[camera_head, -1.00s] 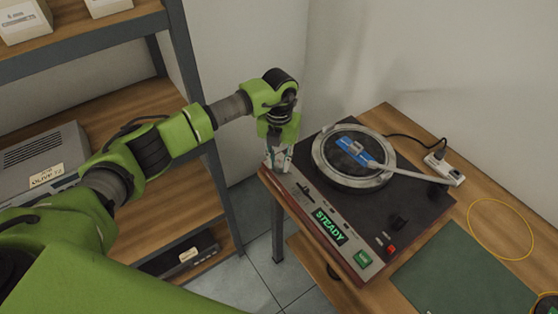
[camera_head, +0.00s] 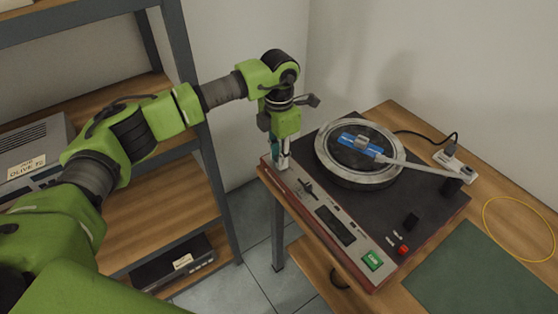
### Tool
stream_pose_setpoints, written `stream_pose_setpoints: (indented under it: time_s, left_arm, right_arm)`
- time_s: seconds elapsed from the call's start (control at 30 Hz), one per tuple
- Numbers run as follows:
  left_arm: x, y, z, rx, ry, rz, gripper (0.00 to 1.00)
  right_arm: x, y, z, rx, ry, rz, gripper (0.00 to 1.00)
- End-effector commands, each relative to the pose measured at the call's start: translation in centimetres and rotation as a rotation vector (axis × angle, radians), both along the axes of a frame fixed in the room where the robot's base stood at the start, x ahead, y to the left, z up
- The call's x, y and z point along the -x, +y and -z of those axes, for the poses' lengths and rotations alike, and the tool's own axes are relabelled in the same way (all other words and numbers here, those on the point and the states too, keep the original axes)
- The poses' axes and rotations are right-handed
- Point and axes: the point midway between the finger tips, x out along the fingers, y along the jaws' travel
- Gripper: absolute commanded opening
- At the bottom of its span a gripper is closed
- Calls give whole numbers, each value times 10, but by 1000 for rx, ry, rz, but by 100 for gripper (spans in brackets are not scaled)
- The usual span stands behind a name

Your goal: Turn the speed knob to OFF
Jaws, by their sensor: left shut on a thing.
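The record player (camera_head: 385,205) stands on the wooden bench, with a pale control strip along its front left edge. My left gripper (camera_head: 280,164) points down at the far left end of that strip. It is shut on the speed knob there; its fingers hide the knob, so its pointer and marks cannot be read. The display window (camera_head: 335,225) on the strip is dark. The platter (camera_head: 360,160) carries a blue piece, with the pale tonearm reaching over it. My right gripper is not in view.
A slider (camera_head: 306,188), a green button (camera_head: 373,260) and a red button (camera_head: 404,250) are on the player. A power strip (camera_head: 455,163), a green mat (camera_head: 480,270) and a yellow loop (camera_head: 519,228) lie right. A metal-framed shelf (camera_head: 190,90) stands left.

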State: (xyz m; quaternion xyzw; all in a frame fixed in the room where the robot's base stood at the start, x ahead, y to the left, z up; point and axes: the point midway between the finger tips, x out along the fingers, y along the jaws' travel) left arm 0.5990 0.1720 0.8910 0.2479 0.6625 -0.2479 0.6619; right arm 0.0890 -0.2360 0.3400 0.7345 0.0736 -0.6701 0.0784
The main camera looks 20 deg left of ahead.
Motion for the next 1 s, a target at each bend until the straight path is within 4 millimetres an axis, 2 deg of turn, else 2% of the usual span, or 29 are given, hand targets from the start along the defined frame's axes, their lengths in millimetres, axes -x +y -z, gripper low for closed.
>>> stream_pose_setpoints:
  time_s: [0.1, 0.33, 0.83, 0.87, 0.9, 1.0]
  left_arm:
    - [-1, 0, 1, 0, -3, 58, 0]
    - [-1, 1, 0, -1, -3, 126, 0]
    - [-1, 0, -2, 1, -4, 143, 0]
    - [-1, 0, -2, 1, -4, 142, 27]
    - [-1, 0, -2, 1, -4, 142, 37]
    - [-1, 0, -1, 0, -3, 142, 38]
  right_arm:
    - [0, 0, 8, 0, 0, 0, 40]
    - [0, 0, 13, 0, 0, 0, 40]
    - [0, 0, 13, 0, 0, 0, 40]
    - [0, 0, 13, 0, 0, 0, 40]
    - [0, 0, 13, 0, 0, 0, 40]
    - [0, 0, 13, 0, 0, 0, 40]
